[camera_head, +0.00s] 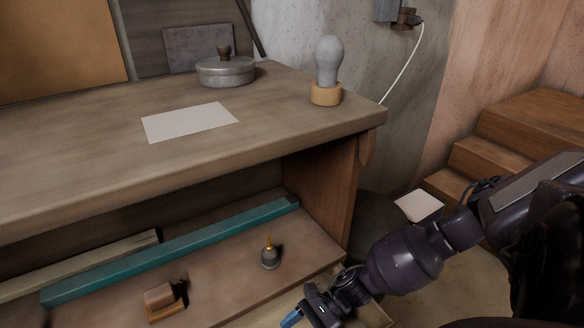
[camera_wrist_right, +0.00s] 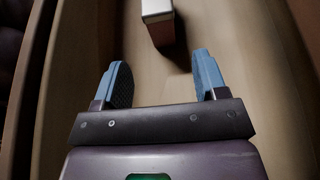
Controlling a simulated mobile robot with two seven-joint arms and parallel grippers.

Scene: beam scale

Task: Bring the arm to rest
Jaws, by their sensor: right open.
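My right arm comes in from the right in the head view. Its gripper (camera_head: 292,319) is at the bottom edge, low in front of the workbench (camera_head: 300,120), with a blue finger showing. In the right wrist view the two blue fingers of this gripper (camera_wrist_right: 158,78) are spread wide apart with nothing between them. A pale-topped block (camera_wrist_right: 157,9) stands beyond the fingertips, apart from them, on a wooden surface with raised sides. My left gripper is not in view. No beam scale can be made out.
On the bench top are a lidded metal pot (camera_head: 226,72), a white sheet (camera_head: 190,121) and a grey bulb shape on a wooden base (camera_head: 326,95). The shelf below holds a teal beam (camera_head: 180,248), a small dark weight-like object (camera_head: 269,257) and a wooden block (camera_head: 160,297). Steps rise at right.

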